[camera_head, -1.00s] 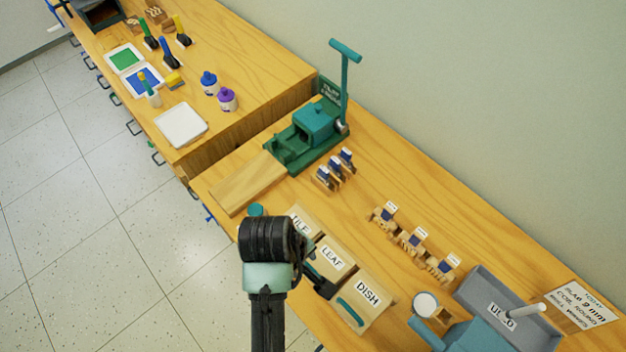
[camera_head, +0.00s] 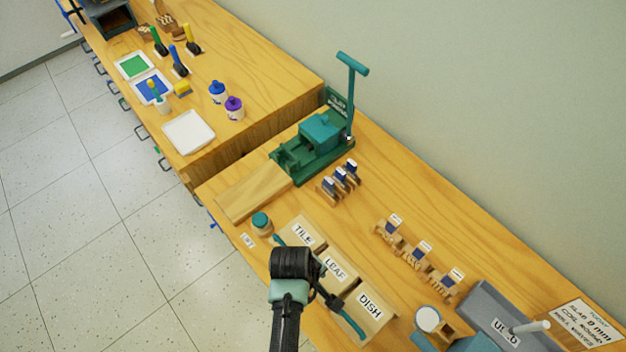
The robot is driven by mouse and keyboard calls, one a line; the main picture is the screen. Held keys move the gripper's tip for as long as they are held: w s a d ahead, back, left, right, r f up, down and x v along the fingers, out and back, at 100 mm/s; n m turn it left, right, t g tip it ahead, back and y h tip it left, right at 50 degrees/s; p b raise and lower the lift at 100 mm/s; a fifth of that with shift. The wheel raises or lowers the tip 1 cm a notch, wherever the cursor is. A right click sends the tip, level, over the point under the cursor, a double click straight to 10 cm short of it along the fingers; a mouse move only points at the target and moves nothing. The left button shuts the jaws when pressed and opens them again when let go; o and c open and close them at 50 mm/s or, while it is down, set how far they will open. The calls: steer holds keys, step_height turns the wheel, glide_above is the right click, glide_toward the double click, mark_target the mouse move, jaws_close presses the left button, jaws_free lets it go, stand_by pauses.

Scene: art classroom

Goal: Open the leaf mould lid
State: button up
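The leaf mould (camera_head: 337,268) is a tan wooden box with a white "LEAF" label on its lid. It sits between the tile mould (camera_head: 304,234) and the dish mould (camera_head: 371,306). All the visible lids lie flat. My gripper (camera_head: 333,300) is at the front side of the leaf mould, close to its border with the dish mould. My dark wrist covers the leaf mould's front edge and any handle there. A teal handle shows on the front of the dish mould. The fingertips are small and partly hidden, so I cannot see their opening or any contact.
A green press (camera_head: 317,140) with an upright lever stands behind, with a wooden board (camera_head: 253,190) beside it. Wooden racks (camera_head: 418,255) stand behind the moulds. A teal-lidded jar (camera_head: 262,223) stands left.

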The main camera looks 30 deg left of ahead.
jaws_close()
stand_by(1.3)
